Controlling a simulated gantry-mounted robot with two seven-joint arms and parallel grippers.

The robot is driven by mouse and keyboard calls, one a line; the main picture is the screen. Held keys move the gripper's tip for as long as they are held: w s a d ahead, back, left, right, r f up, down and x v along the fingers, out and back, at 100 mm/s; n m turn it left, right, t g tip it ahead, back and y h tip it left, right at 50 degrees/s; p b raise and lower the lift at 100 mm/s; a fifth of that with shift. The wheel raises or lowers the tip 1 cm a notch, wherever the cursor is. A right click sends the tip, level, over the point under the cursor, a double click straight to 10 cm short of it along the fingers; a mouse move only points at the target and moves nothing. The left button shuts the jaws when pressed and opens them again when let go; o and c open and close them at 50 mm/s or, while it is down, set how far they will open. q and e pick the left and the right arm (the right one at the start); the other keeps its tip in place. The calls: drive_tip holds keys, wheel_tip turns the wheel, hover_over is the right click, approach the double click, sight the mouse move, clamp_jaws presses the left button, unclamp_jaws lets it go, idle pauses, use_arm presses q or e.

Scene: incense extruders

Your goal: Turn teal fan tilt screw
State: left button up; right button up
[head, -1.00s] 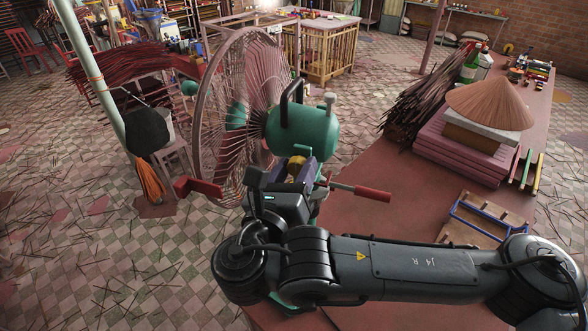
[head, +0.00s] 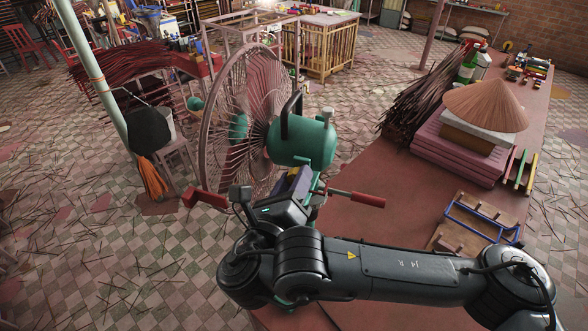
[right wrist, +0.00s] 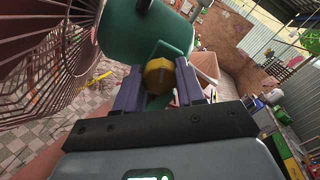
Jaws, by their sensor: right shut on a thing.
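The teal fan (head: 303,143) stands at the near end of the red table, with its wire cage (head: 240,120) facing left. In the right wrist view its teal motor housing (right wrist: 145,35) fills the upper middle. The tilt screw, a brass-yellow knob (right wrist: 158,76), sits under the housing. My right gripper (right wrist: 158,85) has its two purple-grey fingers on either side of the knob and is shut on it. My left gripper is not in view.
A red-handled rod (head: 357,197) sticks out right of the fan's neck. A wooden rack with a blue frame (head: 484,218) lies on the red table (head: 375,230). A conical hat (head: 487,105) sits on stacked boxes, beside bundled incense sticks (head: 418,97). Tiled floor lies left.

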drive_tip(key=n+p, duration=0.4)
drive_tip(key=p, duration=0.1)
drive_tip(key=n+p, duration=0.4)
drive_tip(key=p, duration=0.1)
drive_tip(key=n+p, duration=0.4)
drive_tip(key=p, duration=0.1)
drive_tip(key=shift+a+r, duration=0.1)
drive_tip(key=shift+r, duration=0.15)
drive_tip(key=shift+f+n+p, duration=0.15)
drive_tip(key=shift+n+p, duration=0.6)
drive_tip(key=shift+n, duration=0.1)
drive_tip(key=shift+f+n+p, duration=0.15)
drive_tip(key=shift+n+p, duration=0.55)
drive_tip(key=shift+n, duration=0.15)
drive_tip(key=o, duration=1)
drive_tip(key=shift+f, duration=0.1)
drive_tip(key=shift+o, duration=0.2)
